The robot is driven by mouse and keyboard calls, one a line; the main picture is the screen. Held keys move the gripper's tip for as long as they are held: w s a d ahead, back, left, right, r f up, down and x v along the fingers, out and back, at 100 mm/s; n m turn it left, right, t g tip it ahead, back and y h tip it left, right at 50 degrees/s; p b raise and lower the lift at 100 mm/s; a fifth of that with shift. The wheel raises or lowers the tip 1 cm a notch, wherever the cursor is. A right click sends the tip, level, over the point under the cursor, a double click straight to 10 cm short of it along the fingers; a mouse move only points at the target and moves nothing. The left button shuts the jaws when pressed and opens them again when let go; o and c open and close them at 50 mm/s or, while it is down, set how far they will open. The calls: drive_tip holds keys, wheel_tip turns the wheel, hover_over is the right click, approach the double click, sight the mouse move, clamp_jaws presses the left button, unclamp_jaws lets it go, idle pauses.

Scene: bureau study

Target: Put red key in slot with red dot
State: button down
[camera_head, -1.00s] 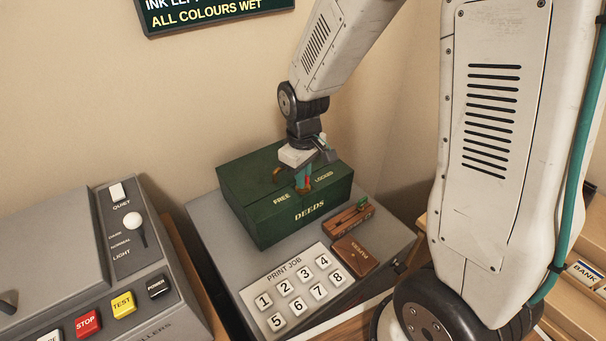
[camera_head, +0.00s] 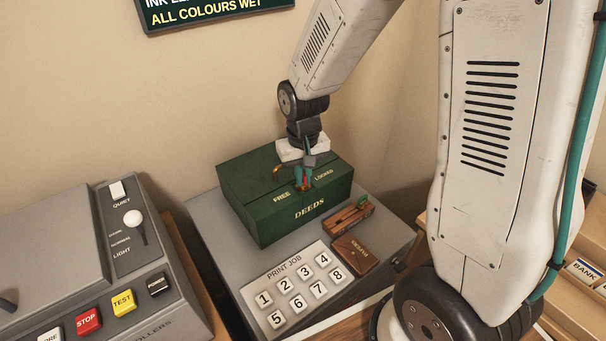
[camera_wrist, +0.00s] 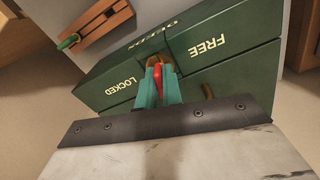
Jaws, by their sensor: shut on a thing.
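The red key (camera_wrist: 158,84) is held upright between the teal fingers of my gripper (camera_head: 303,184). In the wrist view the key's tip reaches a brass fitting (camera_wrist: 155,60) on the green deeds box (camera_head: 240,190), between the words FREE and LOCKED. Whether the tip is inside the fitting or only touching it is hidden by the fingers. My gripper is low over the box's front top edge. I cannot make out a red dot in either view.
The PRINT JOB keypad (camera_head: 285,270) is in front. A grey button console (camera_head: 120,270) stands left. The wall is close behind.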

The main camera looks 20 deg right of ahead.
drive_tip(key=shift+m, duration=0.4)
